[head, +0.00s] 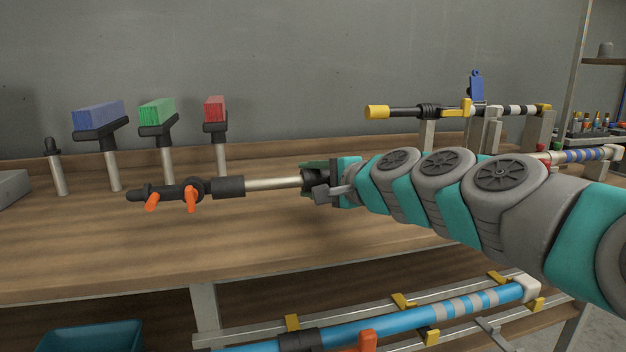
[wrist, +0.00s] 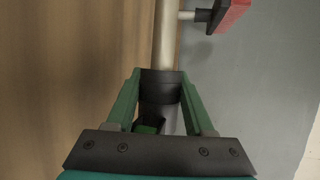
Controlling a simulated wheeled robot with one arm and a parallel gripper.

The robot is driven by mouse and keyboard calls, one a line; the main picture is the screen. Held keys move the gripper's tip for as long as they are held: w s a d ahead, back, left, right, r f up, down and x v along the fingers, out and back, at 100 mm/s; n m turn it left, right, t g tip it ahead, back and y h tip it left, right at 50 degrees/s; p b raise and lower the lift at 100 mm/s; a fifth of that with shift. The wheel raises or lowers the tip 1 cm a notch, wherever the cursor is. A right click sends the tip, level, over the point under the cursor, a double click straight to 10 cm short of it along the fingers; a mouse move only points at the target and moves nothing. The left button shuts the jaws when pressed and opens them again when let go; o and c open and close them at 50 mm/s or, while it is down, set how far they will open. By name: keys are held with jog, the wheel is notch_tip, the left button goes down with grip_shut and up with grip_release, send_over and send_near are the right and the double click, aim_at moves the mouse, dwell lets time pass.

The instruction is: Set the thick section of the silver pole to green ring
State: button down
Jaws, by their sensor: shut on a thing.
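The silver pole (head: 272,184) lies roughly level above the workbench, with a black fitting and two orange levers (head: 190,197) at its left end. A thicker black sleeve (head: 228,187) sits beside that fitting. My gripper (head: 312,181) is shut on a black collar (wrist: 160,84) at the pole's right end. In the wrist view, the green fingers of my gripper (wrist: 161,92) flank the collar, and the bare pole (wrist: 163,35) runs away from it. A small green part (wrist: 147,129) shows just behind the collar. I cannot make out a green ring on the pole.
Blue (head: 98,115), green (head: 157,110) and red (head: 214,108) brush-like blocks stand on posts behind the pole. A black-and-yellow pole (head: 400,112) rests on stands at the right. A blue pole (head: 390,323) lies on the lower shelf, beside a teal bin (head: 92,340).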

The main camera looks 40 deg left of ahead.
jog(key=shift+c, duration=1.4)
grip_release()
jog(key=shift+d, duration=0.1)
jog(key=v, duration=0.7)
jog(key=shift+s+d+b, duration=0.15)
jog(key=shift+d+b, duration=0.15)
jog(key=shift+b, duration=0.05)
